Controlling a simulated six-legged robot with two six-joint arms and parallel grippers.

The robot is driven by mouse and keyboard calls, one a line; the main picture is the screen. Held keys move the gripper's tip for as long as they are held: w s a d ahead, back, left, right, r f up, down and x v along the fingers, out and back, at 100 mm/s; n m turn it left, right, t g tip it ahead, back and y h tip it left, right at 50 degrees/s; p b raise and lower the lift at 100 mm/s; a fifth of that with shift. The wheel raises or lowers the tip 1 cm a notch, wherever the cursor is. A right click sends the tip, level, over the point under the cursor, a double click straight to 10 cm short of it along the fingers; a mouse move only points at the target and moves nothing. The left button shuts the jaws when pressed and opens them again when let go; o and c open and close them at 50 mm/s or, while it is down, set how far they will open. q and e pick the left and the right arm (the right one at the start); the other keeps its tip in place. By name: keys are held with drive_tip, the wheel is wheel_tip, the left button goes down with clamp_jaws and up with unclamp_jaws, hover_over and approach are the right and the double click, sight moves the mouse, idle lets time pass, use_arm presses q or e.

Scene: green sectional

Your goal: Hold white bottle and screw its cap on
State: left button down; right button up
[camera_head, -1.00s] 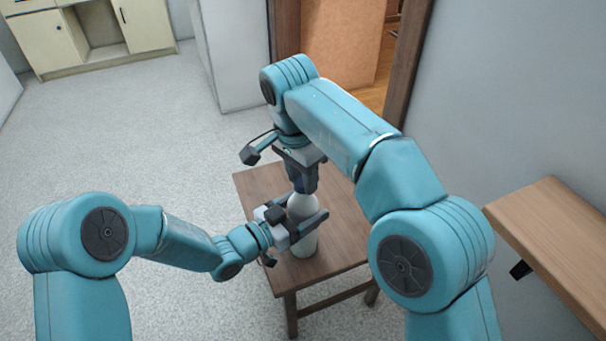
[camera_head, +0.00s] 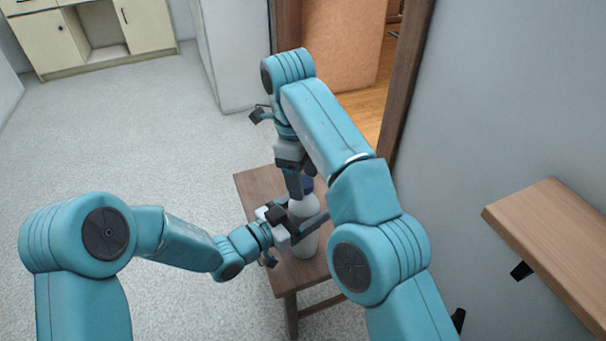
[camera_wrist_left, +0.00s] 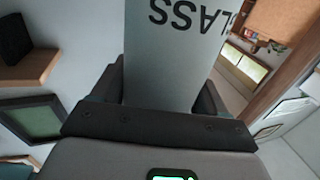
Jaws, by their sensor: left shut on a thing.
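The white bottle (camera_head: 308,246) stands upright on a small wooden table. My left gripper (camera_head: 311,227) is shut around its body from the left. In the left wrist view the bottle (camera_wrist_left: 175,65) is between the two fingers, with dark upside-down lettering on it. A dark blue cap (camera_head: 308,184) is at the top of the bottle; whether it is seated on the neck cannot be told. My right gripper (camera_head: 297,190) points down at the cap from above. One finger shows beside the cap; the other is hidden, so its grip is unclear.
The small wooden table (camera_head: 258,188) has bare top around the bottle. A wooden shelf (camera_head: 555,235) juts from the right wall. A doorway frame (camera_head: 408,85) stands behind my right arm. Cream cabinets (camera_head: 95,35) are far left, with clear floor before them.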

drive_tip(key=o, duration=0.6)
drive_tip(key=shift+c, duration=0.2)
